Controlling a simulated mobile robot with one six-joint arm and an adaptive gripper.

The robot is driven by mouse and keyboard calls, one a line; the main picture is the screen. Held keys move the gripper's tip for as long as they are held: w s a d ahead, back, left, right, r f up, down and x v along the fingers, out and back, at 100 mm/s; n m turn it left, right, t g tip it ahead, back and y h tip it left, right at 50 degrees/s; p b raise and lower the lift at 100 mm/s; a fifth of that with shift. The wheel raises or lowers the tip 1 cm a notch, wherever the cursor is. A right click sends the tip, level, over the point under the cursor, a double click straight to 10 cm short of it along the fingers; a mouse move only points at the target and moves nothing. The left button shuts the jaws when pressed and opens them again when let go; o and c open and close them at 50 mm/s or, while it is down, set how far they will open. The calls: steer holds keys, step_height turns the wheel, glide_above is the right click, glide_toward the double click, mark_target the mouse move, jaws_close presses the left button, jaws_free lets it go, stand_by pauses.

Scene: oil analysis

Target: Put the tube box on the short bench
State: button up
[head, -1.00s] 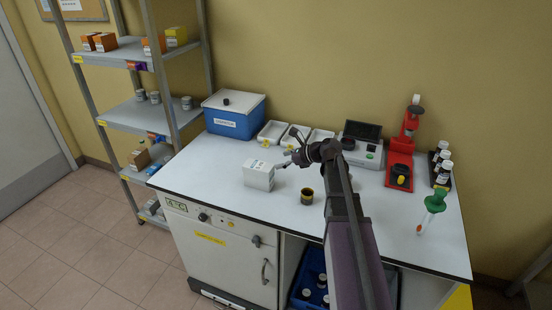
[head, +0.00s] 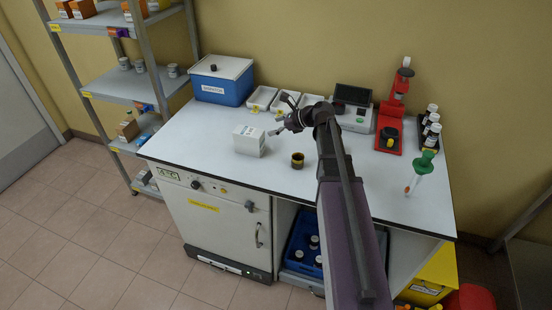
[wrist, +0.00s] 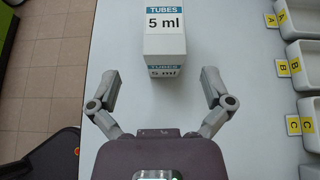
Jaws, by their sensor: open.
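The tube box (head: 249,141) is a small white carton standing on the bench top, left of my gripper in the head view. In the wrist view the tube box (wrist: 165,38) shows labels reading "TUBES 5 ml" and stands ahead of the fingers, roughly centred between them. My gripper (wrist: 164,95) is open and empty, its two fingers spread wide. In the head view my gripper (head: 277,131) is just right of the box. I cannot tell whether this bench (head: 205,133) is the short bench.
A blue lidded box (head: 222,85) and lettered white trays (head: 262,98) stand at the back. A dark cup (head: 297,160) stands near the front edge, with a red stand (head: 391,128) to the right. A shelf rack (head: 115,86) is at the left.

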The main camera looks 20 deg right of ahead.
steer(key=s+a+f+n+g+h, duration=0.1)
steer(key=s+a+f+n, duration=0.1)
steer(key=s+n, duration=0.1)
steer(key=s+a+f+n+g+h, duration=0.1)
steer(key=s+a+f+n, duration=0.1)
steer(key=s+n, duration=0.1)
steer(key=s+a+f+n+g+h, duration=0.1)
steer(key=s+a+f+n+g, duration=0.1)
steer(key=s+n, duration=0.2)
steer(key=shift+s+a+n+h, duration=0.1)
steer(key=shift+a+n+h, duration=0.2)
steer(key=shift+n, duration=0.4)
steer(key=s+f+n+g+h, duration=0.3)
steer(key=s+n+h, duration=0.3)
steer(key=s+n, duration=0.6)
steer(key=shift+s+a+f+n, duration=0.15)
steer(key=shift+a+n, duration=0.05)
steer(key=shift+n, duration=0.5)
